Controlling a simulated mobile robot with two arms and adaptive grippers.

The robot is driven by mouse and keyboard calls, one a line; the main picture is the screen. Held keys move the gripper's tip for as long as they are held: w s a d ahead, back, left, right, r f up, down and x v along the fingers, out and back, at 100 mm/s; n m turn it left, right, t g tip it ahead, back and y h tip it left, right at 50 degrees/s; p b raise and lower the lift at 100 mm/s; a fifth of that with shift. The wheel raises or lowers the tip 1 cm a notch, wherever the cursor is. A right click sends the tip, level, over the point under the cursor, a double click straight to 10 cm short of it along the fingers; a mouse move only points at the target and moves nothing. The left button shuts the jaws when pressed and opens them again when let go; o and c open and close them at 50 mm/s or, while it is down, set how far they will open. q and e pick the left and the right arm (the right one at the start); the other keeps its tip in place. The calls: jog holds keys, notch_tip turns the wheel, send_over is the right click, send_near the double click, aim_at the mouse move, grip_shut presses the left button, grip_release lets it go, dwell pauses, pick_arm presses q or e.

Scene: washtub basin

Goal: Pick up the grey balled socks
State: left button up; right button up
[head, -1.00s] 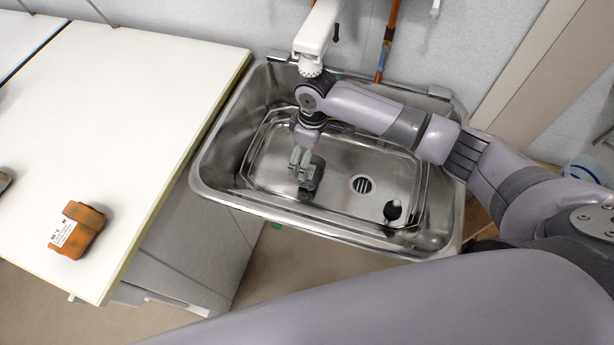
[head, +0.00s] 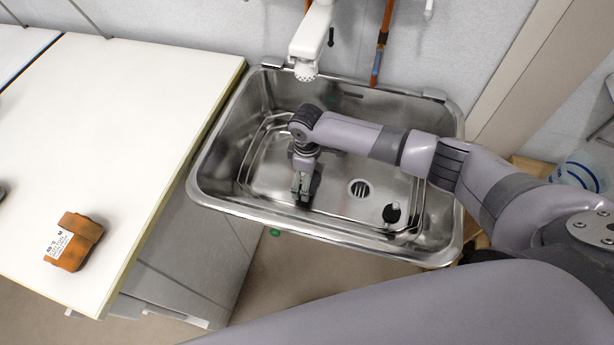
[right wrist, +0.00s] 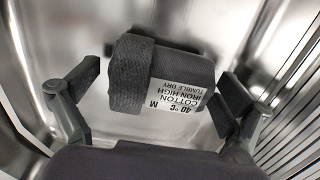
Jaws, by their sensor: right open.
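The grey balled socks (right wrist: 150,75) are a dark grey rolled bundle with a white label reading "40 °C COTTON IRON HIGH". They lie on the floor of the steel washtub basin (head: 330,222). In the head view only a dark sliver of the socks (head: 314,187) shows beside the fingers. My right gripper (head: 301,192) points down into the basin, close over the socks. In the right wrist view its two fingers (right wrist: 162,78) are apart, one on each side of the socks. A gap shows at the left finger; the right finger is very near the label end. My left gripper is out of view.
A white tap (head: 310,45) hangs over the back rim. A dark stopper-like item (head: 391,213) lies right of the drain (head: 360,188). Orange balled socks (head: 74,241) lie on the white counter (head: 120,130) at the left.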

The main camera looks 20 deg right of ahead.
jog(key=shift+c, duration=0.6)
jog(key=c, duration=1.2)
jog(key=shift+r, duration=0.1)
